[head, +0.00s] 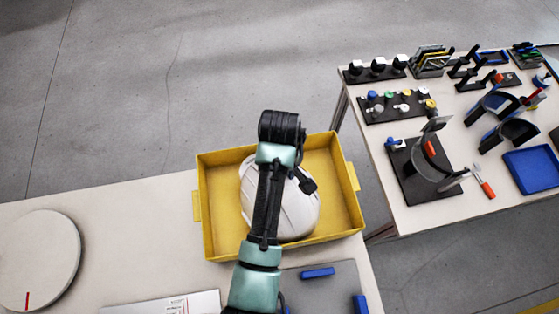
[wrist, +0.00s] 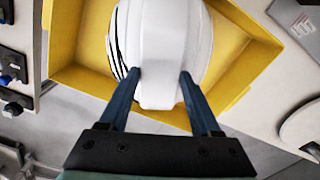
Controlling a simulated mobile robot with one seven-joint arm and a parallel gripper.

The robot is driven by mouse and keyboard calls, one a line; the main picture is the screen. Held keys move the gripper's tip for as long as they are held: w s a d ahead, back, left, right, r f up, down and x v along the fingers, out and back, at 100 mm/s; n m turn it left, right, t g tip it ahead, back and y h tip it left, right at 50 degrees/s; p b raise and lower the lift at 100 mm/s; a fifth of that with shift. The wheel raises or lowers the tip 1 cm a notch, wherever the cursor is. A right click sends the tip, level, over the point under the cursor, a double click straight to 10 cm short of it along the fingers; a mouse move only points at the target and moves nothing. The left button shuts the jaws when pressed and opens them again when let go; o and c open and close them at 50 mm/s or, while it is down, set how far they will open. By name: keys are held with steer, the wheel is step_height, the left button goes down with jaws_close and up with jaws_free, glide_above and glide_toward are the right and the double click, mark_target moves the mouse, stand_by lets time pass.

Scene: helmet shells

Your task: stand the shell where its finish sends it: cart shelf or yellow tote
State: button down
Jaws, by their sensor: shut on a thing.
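A white helmet shell (head: 296,211) is inside the yellow tote (head: 202,173) in the head view, partly hidden by my arm. In the wrist view the shell (wrist: 173,45) shows a smooth white crown with dark lines on its left side. My gripper (wrist: 160,80) has its two blue fingers on either side of the shell's narrow brim end and is shut on it. The tote's yellow walls (wrist: 245,65) surround the shell in the wrist view. I cannot tell whether the shell rests on the tote's floor. The cart shelf cannot be made out.
The tote stands at the right end of a pale table (head: 130,215). A white round disc (head: 40,258) with a red mark lies at left. A grey mat (head: 330,285) with blue blocks is in front. A second table (head: 420,215) at right holds tools, fixtures and a blue tray (head: 532,169).

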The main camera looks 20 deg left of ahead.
steer(key=shift+f+p, duration=0.3)
steer(key=shift+f, duration=1.9)
steer(key=shift+f, duration=0.2)
steer(key=shift+c, duration=0.5)
jaws_free()
step_height(320, 180, up, 12)
steer(key=shift+r, duration=0.25)
